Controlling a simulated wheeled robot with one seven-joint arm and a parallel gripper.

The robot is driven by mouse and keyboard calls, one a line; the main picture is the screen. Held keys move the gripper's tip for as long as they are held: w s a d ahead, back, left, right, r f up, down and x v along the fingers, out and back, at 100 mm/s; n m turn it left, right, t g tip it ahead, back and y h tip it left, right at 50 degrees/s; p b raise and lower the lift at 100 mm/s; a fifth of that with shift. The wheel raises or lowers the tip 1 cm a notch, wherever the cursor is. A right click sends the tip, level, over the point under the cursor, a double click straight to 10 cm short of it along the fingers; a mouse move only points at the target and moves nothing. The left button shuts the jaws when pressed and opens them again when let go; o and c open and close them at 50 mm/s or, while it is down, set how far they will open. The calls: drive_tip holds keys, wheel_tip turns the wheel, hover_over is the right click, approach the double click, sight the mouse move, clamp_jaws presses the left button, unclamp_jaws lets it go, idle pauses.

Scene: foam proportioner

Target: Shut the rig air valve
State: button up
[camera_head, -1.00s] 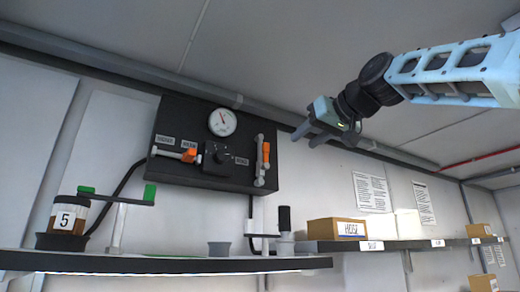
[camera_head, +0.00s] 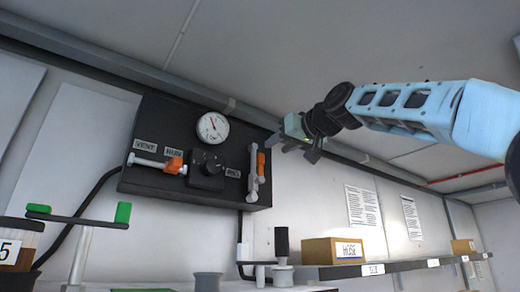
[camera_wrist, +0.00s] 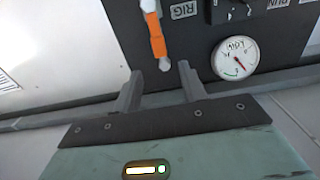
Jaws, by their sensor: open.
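The rig air valve is the valve with an orange handle (camera_head: 261,164) at the right end of the black wall panel (camera_head: 218,112). Its handle stands roughly upright, along the grey pipe. In the wrist view, the orange handle (camera_wrist: 154,36) beside a RIG label (camera_wrist: 184,10) points down the picture, its tip between the fingers' directions. My gripper (camera_head: 291,148) is open and empty, just right of the panel in the head view. In the wrist view, my fingers (camera_wrist: 160,75) are apart, with the handle beyond them. I see no contact.
The panel also carries a gauge (camera_head: 212,127), a black knob (camera_head: 207,168) and a second orange-handled valve (camera_head: 174,166) lying sideways. Below are a green-ended crossbar stand (camera_head: 82,218), a black-topped post (camera_head: 281,240) and a shelf with a HOSE box (camera_head: 333,250).

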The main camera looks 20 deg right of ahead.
sight(262, 156)
drive_tip(key=p+x, duration=0.4)
drive_tip(key=x, duration=0.4)
drive_tip(key=shift+r, duration=0.1)
drive_tip(key=shift+w+a+p, duration=0.25)
drive_tip(key=shift+w+p, duration=0.15)
drive_tip(key=shift+w, duration=0.3)
clamp_jaws()
